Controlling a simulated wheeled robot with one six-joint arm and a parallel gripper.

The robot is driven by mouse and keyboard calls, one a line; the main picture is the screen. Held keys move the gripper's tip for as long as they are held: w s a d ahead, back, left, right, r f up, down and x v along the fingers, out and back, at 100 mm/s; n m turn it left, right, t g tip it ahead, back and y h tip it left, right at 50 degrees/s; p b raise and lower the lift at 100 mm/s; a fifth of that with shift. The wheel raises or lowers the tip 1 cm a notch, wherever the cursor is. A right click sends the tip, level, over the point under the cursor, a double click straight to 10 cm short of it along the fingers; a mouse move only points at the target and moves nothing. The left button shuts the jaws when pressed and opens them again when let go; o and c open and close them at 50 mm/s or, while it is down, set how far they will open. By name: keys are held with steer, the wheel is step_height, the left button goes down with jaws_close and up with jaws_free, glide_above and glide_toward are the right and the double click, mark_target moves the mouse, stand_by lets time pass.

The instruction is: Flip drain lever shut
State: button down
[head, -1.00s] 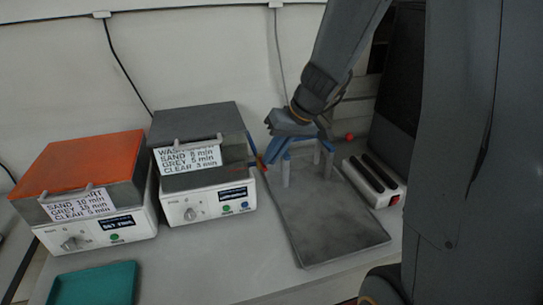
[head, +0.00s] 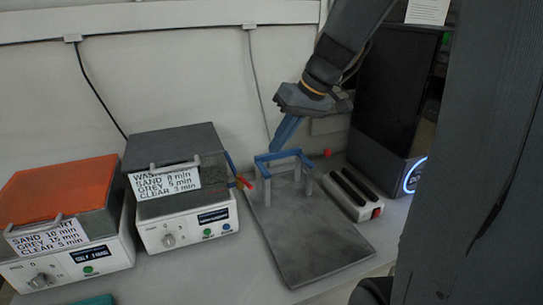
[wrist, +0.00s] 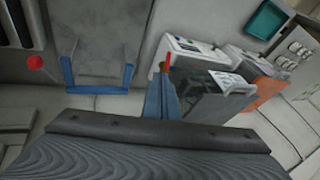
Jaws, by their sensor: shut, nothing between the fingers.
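A small red lever (head: 244,182) sticks out at the right side of the grey-lidded washing unit (head: 180,195), just below a blue part (head: 231,164). The lever slopes down to the right in the head view. In the wrist view the red lever (wrist: 167,62) shows just beyond my fingertips; I cannot tell whether they touch. My gripper (head: 274,149) has its blue fingers together and empty, pointing down and left behind the blue-topped rack, to the right of the lever. The shut fingers (wrist: 161,78) also show in the wrist view.
The blue-topped rack (head: 283,155) stands on a grey plate (head: 312,240). A slotted block with a red switch (head: 353,195) and a dark cabinet (head: 390,100) stand right. An orange-lidded unit (head: 62,185) stands left. A red ball (head: 327,152) is behind the rack.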

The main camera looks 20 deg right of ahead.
steer(key=w+d+m+g+y, duration=0.1)
steer(key=w+d+m+g, duration=0.1)
steer(key=w+m, duration=0.35)
steer(key=m+g+y+p, duration=0.2)
steer(key=m+g+p, duration=0.1)
steer(key=m, duration=0.8)
glide_toward(245, 182)
step_height(245, 182, down, 5)
steer(key=s+a, duration=0.1)
steer(key=shift+s+a+f, duration=0.15)
steer(key=shift+a+f, duration=0.25)
steer(key=shift+a, duration=0.15)
